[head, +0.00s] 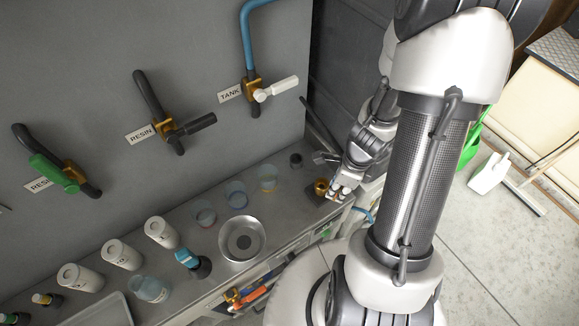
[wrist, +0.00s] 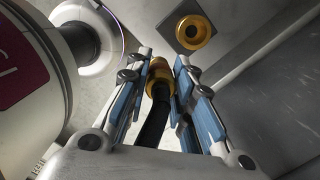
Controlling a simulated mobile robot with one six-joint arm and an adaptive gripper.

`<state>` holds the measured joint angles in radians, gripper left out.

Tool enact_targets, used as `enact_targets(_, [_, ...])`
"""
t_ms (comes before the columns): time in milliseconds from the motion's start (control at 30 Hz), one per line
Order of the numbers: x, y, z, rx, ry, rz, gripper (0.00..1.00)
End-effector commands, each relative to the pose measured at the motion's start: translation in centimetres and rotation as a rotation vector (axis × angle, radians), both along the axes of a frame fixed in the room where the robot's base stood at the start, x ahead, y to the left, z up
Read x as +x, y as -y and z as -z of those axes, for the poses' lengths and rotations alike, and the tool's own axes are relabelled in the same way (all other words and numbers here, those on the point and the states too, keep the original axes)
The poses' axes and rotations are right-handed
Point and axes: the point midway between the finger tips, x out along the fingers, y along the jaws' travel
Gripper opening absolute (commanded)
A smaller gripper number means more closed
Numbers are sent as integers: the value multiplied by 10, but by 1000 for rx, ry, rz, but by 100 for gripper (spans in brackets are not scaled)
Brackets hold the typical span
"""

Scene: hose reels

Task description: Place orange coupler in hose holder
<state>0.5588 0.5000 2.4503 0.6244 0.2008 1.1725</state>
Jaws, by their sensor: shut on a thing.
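My gripper (wrist: 163,64) is shut on the orange coupler (wrist: 159,74), which sits between the fingertips with a black hose (wrist: 153,120) running back toward the palm. The hose holder, a dark square plate (wrist: 178,16) with an orange ring (wrist: 205,30), lies beyond and slightly right of the fingertips in the wrist view. The coupler appears apart from the ring. In the head view my gripper (head: 340,191) is just right of the holder's ring (head: 321,185), over the right end of the bench. The coupler is mostly hidden there by the fingers.
The grey bench (head: 283,215) holds a metal bowl (head: 242,240), several clear cups, white canisters (head: 162,232) and a bottle with a blue label (head: 188,259). Valves with labels are on the wall (head: 205,60) behind. A white round body (wrist: 30,90) stands left in the wrist view.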

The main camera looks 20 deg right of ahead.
Motion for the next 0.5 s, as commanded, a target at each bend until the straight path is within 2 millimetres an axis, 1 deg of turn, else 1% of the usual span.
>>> enact_targets(67, [6, 0, 0, 0, 0, 15, 0])
enact_targets(167, [26, -4, -1, -1, 1, 15, 0])
enact_targets(500, [118, -22, 1, -2, 3, 10, 0])
